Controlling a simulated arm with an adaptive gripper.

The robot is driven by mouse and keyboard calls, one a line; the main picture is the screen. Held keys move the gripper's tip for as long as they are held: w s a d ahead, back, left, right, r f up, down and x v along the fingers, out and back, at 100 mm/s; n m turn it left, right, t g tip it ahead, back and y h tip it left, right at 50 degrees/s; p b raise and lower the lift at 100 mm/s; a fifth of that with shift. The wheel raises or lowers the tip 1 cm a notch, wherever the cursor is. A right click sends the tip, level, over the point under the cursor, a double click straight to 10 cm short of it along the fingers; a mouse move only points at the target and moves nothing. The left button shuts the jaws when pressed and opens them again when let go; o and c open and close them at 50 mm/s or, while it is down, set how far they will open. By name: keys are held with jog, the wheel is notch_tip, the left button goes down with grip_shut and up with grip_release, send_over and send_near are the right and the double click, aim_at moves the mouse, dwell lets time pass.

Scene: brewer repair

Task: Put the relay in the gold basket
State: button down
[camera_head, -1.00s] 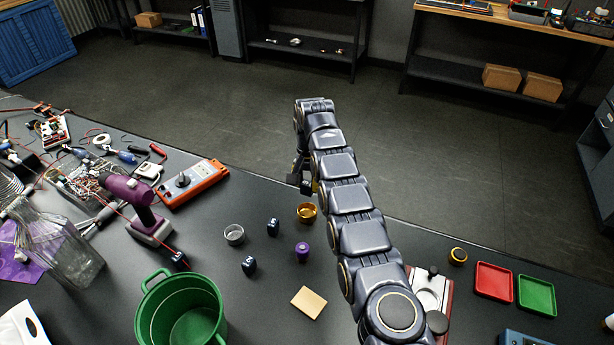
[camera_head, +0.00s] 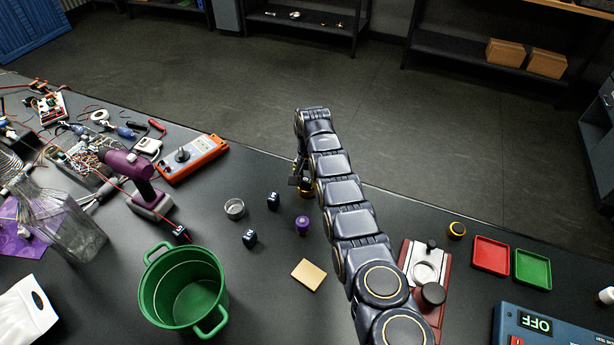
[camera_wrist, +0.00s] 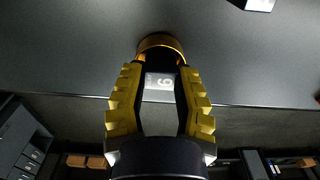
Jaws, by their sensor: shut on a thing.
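The relay is a small dark block (camera_wrist: 160,88) with a pale label bearing a 6 or 9. My gripper (camera_wrist: 160,80) is shut on it, with yellow ridged fingers on either side. In the head view my gripper (camera_head: 302,180) is at the gold basket (camera_head: 306,194), mostly hidden by my arm. In the wrist view the round rim of the gold basket (camera_wrist: 160,40) shows just beyond the fingertips and the relay. The relay overlaps the basket in the picture; I cannot tell whether it is inside or above it.
A clear metal cup (camera_head: 234,209), two dark blocks (camera_head: 273,201) (camera_head: 250,238) and a purple cylinder (camera_head: 302,225) stand nearby. A green bucket (camera_head: 150,295) is at the front. The table edge runs close behind the basket.

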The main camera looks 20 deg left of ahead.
aim_at(307, 179)
jog(key=c, duration=0.8)
grip_release()
jog(key=shift+r, duration=0.15)
jog(key=shift+r, duration=3.35)
